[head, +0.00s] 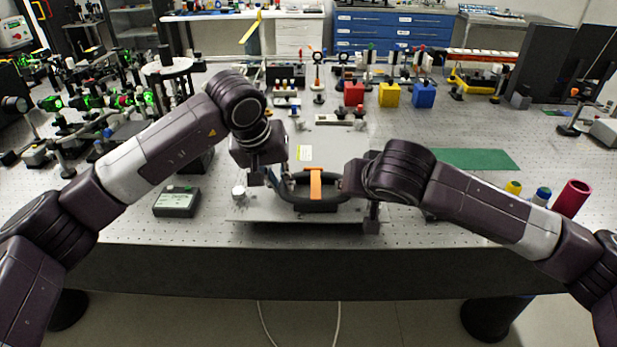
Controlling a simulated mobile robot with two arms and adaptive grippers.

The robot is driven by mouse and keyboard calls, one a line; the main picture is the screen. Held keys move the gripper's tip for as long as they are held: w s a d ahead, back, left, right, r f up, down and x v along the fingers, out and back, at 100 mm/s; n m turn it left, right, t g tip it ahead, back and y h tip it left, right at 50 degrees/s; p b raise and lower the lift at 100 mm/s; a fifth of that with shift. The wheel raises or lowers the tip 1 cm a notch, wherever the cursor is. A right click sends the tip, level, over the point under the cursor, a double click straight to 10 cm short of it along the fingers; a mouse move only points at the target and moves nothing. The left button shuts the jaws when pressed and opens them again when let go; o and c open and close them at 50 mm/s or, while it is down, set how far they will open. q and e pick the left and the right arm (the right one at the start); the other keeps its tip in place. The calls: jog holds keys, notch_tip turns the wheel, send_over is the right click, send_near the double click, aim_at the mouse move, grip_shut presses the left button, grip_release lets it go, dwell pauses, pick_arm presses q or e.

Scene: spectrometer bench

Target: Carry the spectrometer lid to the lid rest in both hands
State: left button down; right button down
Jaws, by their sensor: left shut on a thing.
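The spectrometer lid appears to be the flat grey piece (300,214) at the bench's near edge, between my two arms. A dark curved part with an orange strap (316,184) sits over its middle. My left gripper (277,182) points down at its left side and is shut on it; the fingertips are partly hidden. My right gripper (366,205) is at its right side, fingers largely hidden by my wrist, so I cannot tell whether it is shut. A green mat (478,159) lies flat to the right, possibly the lid rest, with nothing on it.
A dark box with a small display (177,201) stands left of the lid. A red cylinder (571,198) and small capped pieces stand at the right. Optics with green light (95,98) crowd the left. Red, yellow and blue blocks (390,95) stand behind.

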pick_arm(q)
jog(key=c, duration=2.4)
grip_release()
jog(key=shift+f, duration=0.15)
pick_arm(e)
jog(key=c, duration=2.3)
grip_release()
jog(key=shift+f, duration=0.1)
jog(key=shift+c, duration=0.2)
pick_arm(q)
jog(key=o, duration=0.4)
jog(key=shift+s, duration=0.15)
pick_arm(e)
jog(key=o, duration=0.4)
jog(key=shift+s, duration=0.1)
pick_arm(q)
jog(key=shift+o, duration=0.2)
jog(key=shift+r, duration=0.35)
pick_arm(e)
jog(key=shift+s, duration=0.1)
pick_arm(q)
jog(key=v, duration=1.1)
jog(key=shift+r, duration=0.25)
pick_arm(e)
jog(key=v, duration=1.2)
pick_arm(q)
jog(key=shift+s, duration=0.15)
